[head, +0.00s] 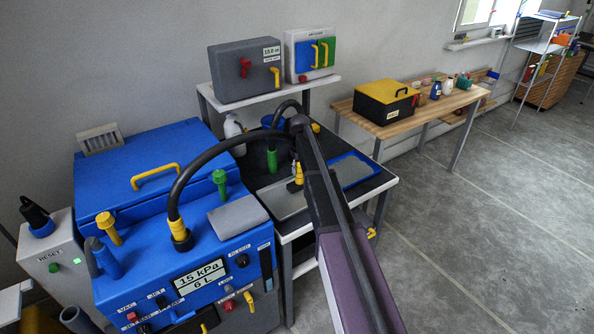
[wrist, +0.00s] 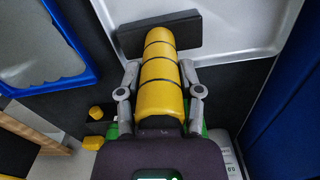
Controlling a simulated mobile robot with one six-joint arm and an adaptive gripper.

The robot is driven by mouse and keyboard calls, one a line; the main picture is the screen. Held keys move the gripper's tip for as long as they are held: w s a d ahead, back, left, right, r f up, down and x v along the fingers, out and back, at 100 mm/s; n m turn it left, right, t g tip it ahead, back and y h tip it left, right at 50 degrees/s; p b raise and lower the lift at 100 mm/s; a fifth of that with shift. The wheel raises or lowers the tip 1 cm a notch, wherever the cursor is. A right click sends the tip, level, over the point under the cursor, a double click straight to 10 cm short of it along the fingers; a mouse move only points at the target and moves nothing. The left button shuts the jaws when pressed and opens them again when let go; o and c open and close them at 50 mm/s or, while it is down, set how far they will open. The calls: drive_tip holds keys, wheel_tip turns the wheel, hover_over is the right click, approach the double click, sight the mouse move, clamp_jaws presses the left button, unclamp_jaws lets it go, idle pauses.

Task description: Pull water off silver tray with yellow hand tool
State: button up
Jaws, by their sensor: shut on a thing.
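In the wrist view, my gripper (wrist: 159,75) is shut on the yellow hand tool (wrist: 160,92), with one finger on each side of its ringed yellow handle. The tool's wide dark head (wrist: 192,35) lies across the corner of the silver tray (wrist: 240,35). I cannot tell whether the head touches the tray. In the head view, the yellow tool (head: 298,173) shows beside my arm, above the silver tray (head: 283,205) on the black table. My arm hides part of the tray. I cannot make out any water on the tray.
A blue-framed panel (head: 349,169) lies right of the tray; its frame shows at left in the wrist view (wrist: 72,38). A large blue machine (head: 150,170) with a black hose (head: 205,152) stands left of the table. A green-handled item (head: 272,160) stands behind the tray.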

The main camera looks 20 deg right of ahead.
drive_tip(key=shift+a, duration=0.1)
idle(0.7)
drive_tip(key=shift+s+a, duration=0.3)
drive_tip(key=shift+a, duration=0.45)
drive_tip(key=shift+s+a, duration=0.3)
drive_tip(key=shift+a, duration=0.45)
drive_tip(key=shift+a, duration=0.15)
drive_tip(key=shift+s+a, duration=0.25)
drive_tip(key=shift+a, duration=0.5)
drive_tip(key=shift+s+a, duration=0.25)
drive_tip(key=shift+a, duration=0.5)
drive_tip(key=shift+a, duration=0.1)
drive_tip(key=shift+s+a+f, duration=0.1)
drive_tip(key=shift+s+a, duration=0.2)
drive_tip(key=shift+a, duration=0.5)
drive_tip(key=shift+s+a, duration=0.3)
drive_tip(key=shift+a, duration=0.45)
